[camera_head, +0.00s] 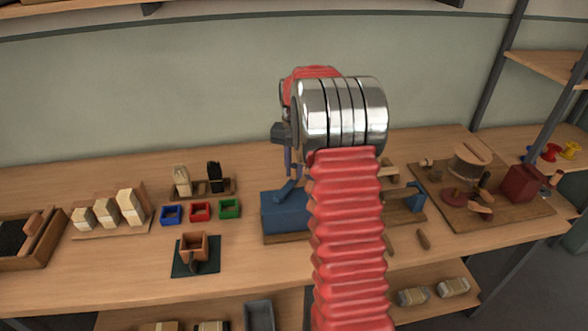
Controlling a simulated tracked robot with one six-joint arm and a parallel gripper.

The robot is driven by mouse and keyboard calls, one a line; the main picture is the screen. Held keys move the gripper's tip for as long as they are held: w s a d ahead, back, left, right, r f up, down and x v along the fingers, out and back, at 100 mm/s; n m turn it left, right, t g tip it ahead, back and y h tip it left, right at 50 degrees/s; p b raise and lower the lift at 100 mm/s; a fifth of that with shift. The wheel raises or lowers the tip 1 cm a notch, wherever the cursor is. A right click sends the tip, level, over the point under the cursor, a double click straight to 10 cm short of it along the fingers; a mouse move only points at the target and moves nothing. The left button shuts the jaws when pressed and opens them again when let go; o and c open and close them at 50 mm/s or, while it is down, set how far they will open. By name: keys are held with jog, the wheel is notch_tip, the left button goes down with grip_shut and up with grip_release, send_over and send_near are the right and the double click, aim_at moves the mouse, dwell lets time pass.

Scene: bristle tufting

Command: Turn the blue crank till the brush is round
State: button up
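A blue box-shaped machine body (285,217) stands on a wooden base at the middle of the bench. A blue lever-like part (285,191) rises from its top, just left of my red arm; I cannot tell whether this is the crank. Another blue upright part (416,199) stands at the right end of the base. My arm covers the middle of the machine, and I cannot make out the brush. My gripper is mostly hidden behind the arm. A dark part and a thin bluish part show above the blue box, but the fingertips cannot be made out.
Blue (171,215), red (201,212) and green (230,209) small trays lie left of the machine. A copper-coloured cup (194,246) stands on a dark mat in front. A wooden board (520,211) with a red block is at right. Pale blocks (130,206) stand far left.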

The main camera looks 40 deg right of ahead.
grip_shut()
jog(key=shift+w+a, duration=0.2)
dwell(0.3)
